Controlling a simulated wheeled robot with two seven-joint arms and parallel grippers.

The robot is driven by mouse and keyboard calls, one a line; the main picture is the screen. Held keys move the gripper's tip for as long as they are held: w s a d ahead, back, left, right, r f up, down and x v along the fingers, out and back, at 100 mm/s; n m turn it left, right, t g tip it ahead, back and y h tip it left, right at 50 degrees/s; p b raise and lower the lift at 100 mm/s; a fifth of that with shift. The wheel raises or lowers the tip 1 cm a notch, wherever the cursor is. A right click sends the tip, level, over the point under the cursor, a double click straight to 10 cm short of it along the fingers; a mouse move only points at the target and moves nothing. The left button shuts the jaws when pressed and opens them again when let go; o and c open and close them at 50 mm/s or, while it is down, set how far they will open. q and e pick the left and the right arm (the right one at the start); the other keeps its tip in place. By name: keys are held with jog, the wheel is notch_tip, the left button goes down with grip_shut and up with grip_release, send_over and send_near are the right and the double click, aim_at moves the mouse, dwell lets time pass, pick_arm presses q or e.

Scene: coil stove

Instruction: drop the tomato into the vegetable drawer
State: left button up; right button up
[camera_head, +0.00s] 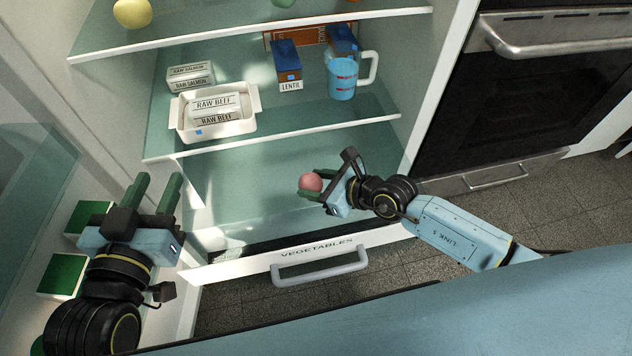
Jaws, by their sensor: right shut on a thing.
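The tomato (312,181) is a small, round, pinkish thing between the fingers of my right gripper (313,184). That gripper is shut on it and holds it inside the fridge, below the lower shelf. The vegetable drawer (215,270) is at the bottom of the fridge, with a white front marked VEGETABLES and a handle (320,264). A dark gap shows behind its front; its inside is mostly hidden. My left gripper (160,190) is at the left, by the fridge door, with its two green fingers apart and nothing between them.
The lower shelf (290,135) holds a white tray (176,122) with raw beef, raw salmon boxes (190,76), a lentil box (287,62) and a blue measuring cup (341,80). Green-topped boxes (62,274) are on the left door. An oven (530,90) stands at the right.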

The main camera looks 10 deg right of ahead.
jog(key=o, duration=1.2)
jog(key=shift+c, duration=0.2)
jog(key=shift+s+d, duration=0.1)
jog(key=p+v, duration=0.2)
jog(key=v, duration=0.3)
jog(key=shift+r+p, duration=0.2)
jog(key=shift+p, duration=0.15)
pick_arm(q)
jog(key=s+a+f+g+y+p, duration=0.1)
jog(key=s+a+f+g+y, duration=0.1)
jog(key=s+f+g, duration=0.4)
jog(key=s+a+f+g+y+p, duration=0.1)
jog(key=s+a+f+g+y, duration=0.1)
jog(key=s+a+f+g, duration=0.3)
jog(key=shift+s+f+n+g+p, duration=0.35)
jog(key=shift+s+f+g, duration=0.6)
jog(key=shift+f, duration=0.7)
pick_arm(e)
send_near(318, 184)
jog(key=shift+v, duration=1.4)
